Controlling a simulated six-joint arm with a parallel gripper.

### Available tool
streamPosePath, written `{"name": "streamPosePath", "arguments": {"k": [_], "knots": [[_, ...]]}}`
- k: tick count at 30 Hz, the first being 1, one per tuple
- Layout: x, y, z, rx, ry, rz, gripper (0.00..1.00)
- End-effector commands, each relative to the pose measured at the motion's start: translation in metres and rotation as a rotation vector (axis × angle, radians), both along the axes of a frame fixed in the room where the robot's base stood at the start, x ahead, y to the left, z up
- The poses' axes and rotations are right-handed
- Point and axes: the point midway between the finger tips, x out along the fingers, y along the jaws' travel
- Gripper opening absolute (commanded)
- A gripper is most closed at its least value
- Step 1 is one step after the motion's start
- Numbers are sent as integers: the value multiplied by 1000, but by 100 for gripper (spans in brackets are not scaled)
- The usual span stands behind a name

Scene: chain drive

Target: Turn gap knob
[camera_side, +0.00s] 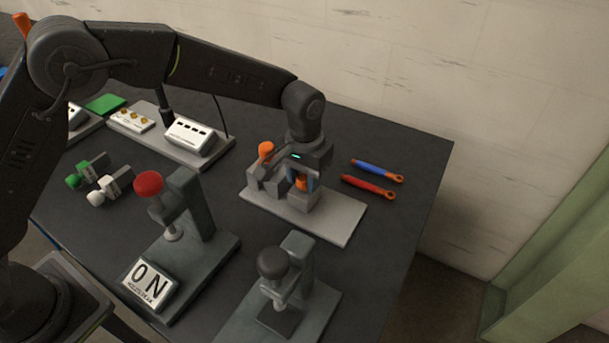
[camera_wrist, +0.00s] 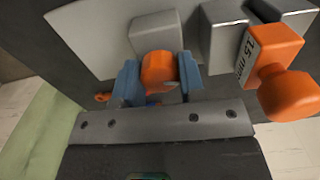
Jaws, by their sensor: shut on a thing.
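The orange gap knob (camera_side: 301,184) sits on a grey fixture with a light grey base plate (camera_side: 335,219). My gripper (camera_side: 303,180) points down over this fixture with its blue fingers on either side of the knob. In the wrist view the knob (camera_wrist: 158,68) lies between the two blue fingers of my gripper (camera_wrist: 157,82), which are shut on it. A second orange piece (camera_wrist: 285,80), with a round end and a label that seems to read 15 mm, stands to the right in the wrist view. Its round end (camera_side: 266,149) also shows in the side view.
A blue-handled tool (camera_side: 376,170) and a red-handled tool (camera_side: 368,187) lie right of the fixture. A red-knobbed press (camera_side: 149,184) and a black-knobbed press (camera_side: 273,263) stand in front. A white-topped device (camera_side: 193,136) stands behind left.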

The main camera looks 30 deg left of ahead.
Motion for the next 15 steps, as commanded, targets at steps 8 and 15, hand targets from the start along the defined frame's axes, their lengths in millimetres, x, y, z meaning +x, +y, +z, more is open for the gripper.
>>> {"name": "streamPosePath", "arguments": {"k": [8, 15], "knots": [[0, 0, 0, 0, 0, 11, 13], [0, 0, 1, 0, -1, 101, 13]]}}
